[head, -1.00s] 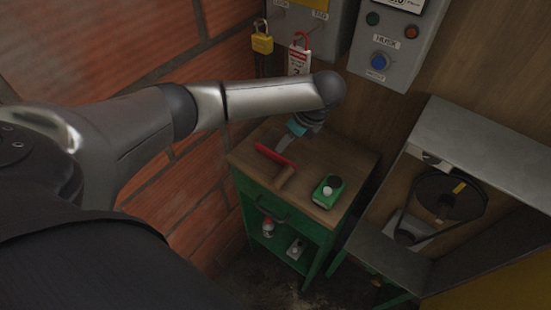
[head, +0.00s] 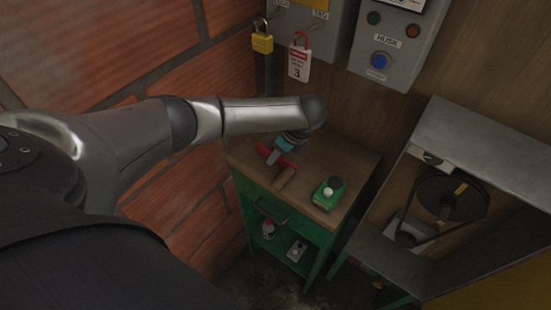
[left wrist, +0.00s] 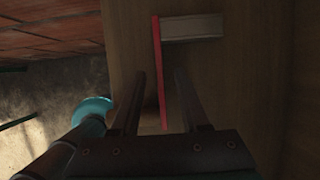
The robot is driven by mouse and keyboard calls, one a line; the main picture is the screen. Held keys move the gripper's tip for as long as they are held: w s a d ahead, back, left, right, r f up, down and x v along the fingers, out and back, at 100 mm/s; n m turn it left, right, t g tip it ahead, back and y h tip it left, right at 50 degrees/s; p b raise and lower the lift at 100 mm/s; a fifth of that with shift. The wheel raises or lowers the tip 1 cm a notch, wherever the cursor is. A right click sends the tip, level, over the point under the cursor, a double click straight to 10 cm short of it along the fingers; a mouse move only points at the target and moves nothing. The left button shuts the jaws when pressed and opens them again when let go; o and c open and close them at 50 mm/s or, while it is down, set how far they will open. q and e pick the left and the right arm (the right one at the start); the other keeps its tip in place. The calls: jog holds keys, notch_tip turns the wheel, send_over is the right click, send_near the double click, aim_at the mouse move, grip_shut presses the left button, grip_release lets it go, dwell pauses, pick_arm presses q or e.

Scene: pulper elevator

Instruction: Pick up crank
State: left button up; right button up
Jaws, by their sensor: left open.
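The crank (head: 289,163) lies on the wooden top of the green cabinet. It has a flat red bar and a light wooden handle at one end. My left gripper (head: 273,158) reaches down over the red bar, at its left part. In the left wrist view, the red bar (left wrist: 158,60) runs between the two open fingers of my left gripper (left wrist: 161,74), and the wooden handle (left wrist: 192,28) is ahead of the fingertips. The fingers are apart from the bar on both sides in that view. My right gripper is not in view.
A green box with round buttons (head: 327,192) sits right of the crank on the cabinet top (head: 335,158). Brick wall is close on the left. Control boxes (head: 385,55) and a padlock (head: 262,42) hang behind. A metal-framed machine with a pulley (head: 450,197) stands at the right.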

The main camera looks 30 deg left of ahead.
pick_arm(q)
jog(key=shift+f, duration=0.25)
dwell(0.4)
grip_shut()
dwell(1.3)
